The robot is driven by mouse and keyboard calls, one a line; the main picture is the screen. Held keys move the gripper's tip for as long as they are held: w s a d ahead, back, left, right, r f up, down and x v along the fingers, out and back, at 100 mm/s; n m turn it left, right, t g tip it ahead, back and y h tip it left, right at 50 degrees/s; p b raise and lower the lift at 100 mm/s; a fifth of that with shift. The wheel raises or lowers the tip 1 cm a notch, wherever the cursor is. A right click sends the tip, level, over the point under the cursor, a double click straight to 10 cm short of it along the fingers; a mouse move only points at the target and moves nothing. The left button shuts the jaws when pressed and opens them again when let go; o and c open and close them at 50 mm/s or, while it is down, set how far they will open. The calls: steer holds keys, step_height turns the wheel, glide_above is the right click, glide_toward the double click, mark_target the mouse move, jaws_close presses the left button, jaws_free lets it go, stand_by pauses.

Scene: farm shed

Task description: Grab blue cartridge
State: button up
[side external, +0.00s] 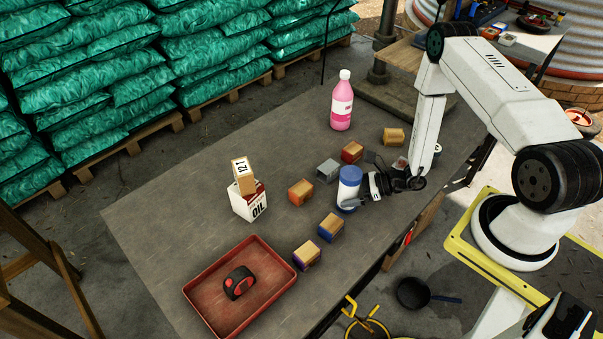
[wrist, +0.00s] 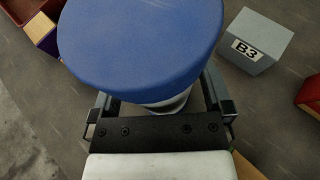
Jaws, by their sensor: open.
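The blue cartridge (side external: 348,183), a white cylinder with a blue top and base, stands upright on the grey table. In the wrist view its blue top (wrist: 140,40) fills the upper middle, close to the camera. My gripper (side external: 357,199) is low at the cartridge's right side. In the wrist view the fingers of my gripper (wrist: 162,105) are spread, one on each side of the cartridge. The top hides much of the body and the fingertips, so I cannot tell whether they touch it.
A grey block marked B3 (side external: 327,170) stands close by; it also shows in the wrist view (wrist: 259,37). Near it are an orange block (side external: 300,192), a red block (side external: 352,152) and a blue block (side external: 331,227). A pink bottle (side external: 341,106) stands behind. A red tray (side external: 205,310) lies front left.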

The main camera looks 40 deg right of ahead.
stand_by(0.4)
steer(key=c, duration=1.2)
steer(key=shift+r, duration=0.15)
steer(key=shift+c, duration=0.2)
steer(key=shift+r, duration=0.75)
steer(key=s+a+r, duration=0.1)
steer(key=s+r, duration=1)
steer(key=s, duration=0.3)
steer(key=shift+a, duration=0.25)
steer(key=shift+r, duration=0.1)
